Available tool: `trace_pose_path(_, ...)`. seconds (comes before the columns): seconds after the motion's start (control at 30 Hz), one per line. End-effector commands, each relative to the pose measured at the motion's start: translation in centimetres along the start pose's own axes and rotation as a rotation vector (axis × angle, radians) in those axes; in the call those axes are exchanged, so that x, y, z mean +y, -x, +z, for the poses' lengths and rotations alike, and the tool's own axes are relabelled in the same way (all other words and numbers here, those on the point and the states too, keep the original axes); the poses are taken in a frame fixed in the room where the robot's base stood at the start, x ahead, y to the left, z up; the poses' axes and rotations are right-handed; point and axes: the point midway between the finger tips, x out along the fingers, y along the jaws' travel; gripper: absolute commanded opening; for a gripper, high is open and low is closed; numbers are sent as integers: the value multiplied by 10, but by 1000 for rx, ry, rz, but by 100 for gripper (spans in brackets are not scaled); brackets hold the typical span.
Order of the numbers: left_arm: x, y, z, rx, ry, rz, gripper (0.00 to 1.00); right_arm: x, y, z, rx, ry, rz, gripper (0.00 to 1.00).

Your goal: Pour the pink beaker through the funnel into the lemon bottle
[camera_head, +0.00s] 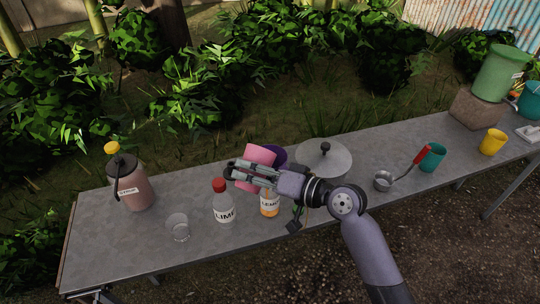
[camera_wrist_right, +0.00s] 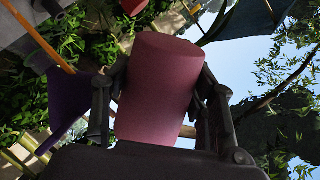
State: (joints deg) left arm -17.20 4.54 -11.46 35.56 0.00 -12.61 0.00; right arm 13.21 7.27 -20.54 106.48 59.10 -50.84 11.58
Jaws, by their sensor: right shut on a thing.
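My right gripper (camera_head: 240,174) is shut on the pink beaker (camera_head: 260,155) and holds it above the table, beside the purple funnel (camera_head: 279,155). The beaker looks tilted; its contents are hidden. In the right wrist view the pink beaker (camera_wrist_right: 158,88) sits between both fingers (camera_wrist_right: 158,105), with the purple funnel (camera_wrist_right: 68,100) to its left. The lemon bottle (camera_head: 269,206), with orange contents, stands below my gripper; its top is hidden. I cannot tell whether the funnel sits in its neck. My left gripper does not show.
The front left is clear.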

Motion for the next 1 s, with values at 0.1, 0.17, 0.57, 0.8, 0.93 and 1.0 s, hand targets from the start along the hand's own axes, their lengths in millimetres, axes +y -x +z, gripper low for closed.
trace_pose_path(0.1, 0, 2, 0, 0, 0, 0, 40, -2, 0, -2, 0, -8, -2, 18)
trace_pose_path(0.17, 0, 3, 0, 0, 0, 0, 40, -2, 0, -2, -1, -13, -3, 18)
trace_pose_path(0.57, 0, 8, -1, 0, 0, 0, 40, -4, 1, -3, -9, -46, -5, 18)
trace_pose_path(0.8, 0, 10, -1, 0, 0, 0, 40, -5, 1, -4, -13, -64, -6, 18)
trace_pose_path(0.93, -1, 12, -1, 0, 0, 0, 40, -6, 1, -4, -16, -74, -6, 18)
trace_pose_path(1.0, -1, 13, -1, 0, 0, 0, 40, -6, 1, -4, -17, -81, -6, 18)
